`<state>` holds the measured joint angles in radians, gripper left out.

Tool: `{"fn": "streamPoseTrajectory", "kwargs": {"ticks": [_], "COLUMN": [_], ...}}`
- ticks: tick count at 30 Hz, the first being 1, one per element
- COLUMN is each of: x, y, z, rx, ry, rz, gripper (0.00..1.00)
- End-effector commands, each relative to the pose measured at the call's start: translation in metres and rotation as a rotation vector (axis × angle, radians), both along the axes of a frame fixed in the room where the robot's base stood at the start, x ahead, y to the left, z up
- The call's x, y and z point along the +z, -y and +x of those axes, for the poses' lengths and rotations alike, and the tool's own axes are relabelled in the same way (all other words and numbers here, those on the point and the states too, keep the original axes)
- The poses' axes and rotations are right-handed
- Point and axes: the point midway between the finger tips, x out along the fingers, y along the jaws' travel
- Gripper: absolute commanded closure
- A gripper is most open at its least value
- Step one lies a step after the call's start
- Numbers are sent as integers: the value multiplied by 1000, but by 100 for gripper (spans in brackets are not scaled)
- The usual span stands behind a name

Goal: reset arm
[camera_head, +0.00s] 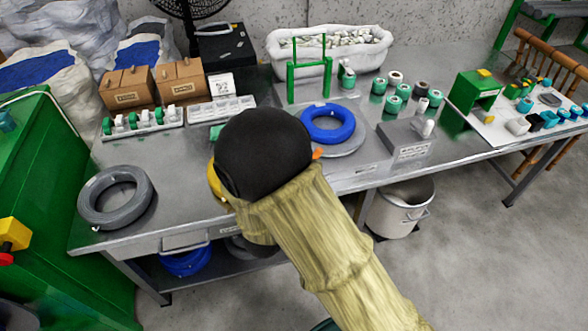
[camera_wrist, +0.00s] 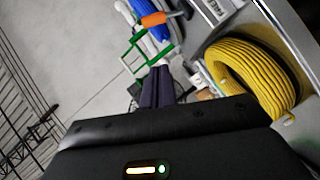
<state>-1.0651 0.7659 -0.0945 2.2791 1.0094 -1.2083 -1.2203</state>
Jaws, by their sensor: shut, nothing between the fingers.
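The blue cable coil (camera_head: 328,123) lies on a round grey plate (camera_head: 345,147) in the middle of the bench. My gripper's fingers (camera_wrist: 158,84) show in the wrist view, dark, close together and empty. In the head view my black wrist and sleeved arm cover the front middle of the bench and hide the fingers. A yellow cable coil (camera_wrist: 255,78) shows at the right of the wrist view, apart from the fingers. In the head view only a sliver of yellow (camera_head: 214,182) shows beside my wrist.
A grey coil (camera_head: 117,197) lies at the bench's left end. A green frame (camera_head: 309,80) stands behind the blue coil. A grey block (camera_head: 407,139) and several green-and-white spools stand right of it. A white bucket (camera_head: 399,214) is below the bench.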

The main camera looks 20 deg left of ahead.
Motion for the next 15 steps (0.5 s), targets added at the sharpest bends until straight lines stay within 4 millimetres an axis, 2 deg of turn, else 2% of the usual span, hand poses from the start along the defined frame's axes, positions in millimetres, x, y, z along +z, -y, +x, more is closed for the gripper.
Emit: {"fn": "streamPoseTrajectory", "kwargs": {"ticks": [3, 15], "x": [1, 2], "y": [0, -1], "z": [-7, -8], "rx": [0, 2], "ry": [0, 0], "rz": [-1, 0], "gripper": [100, 100]}}
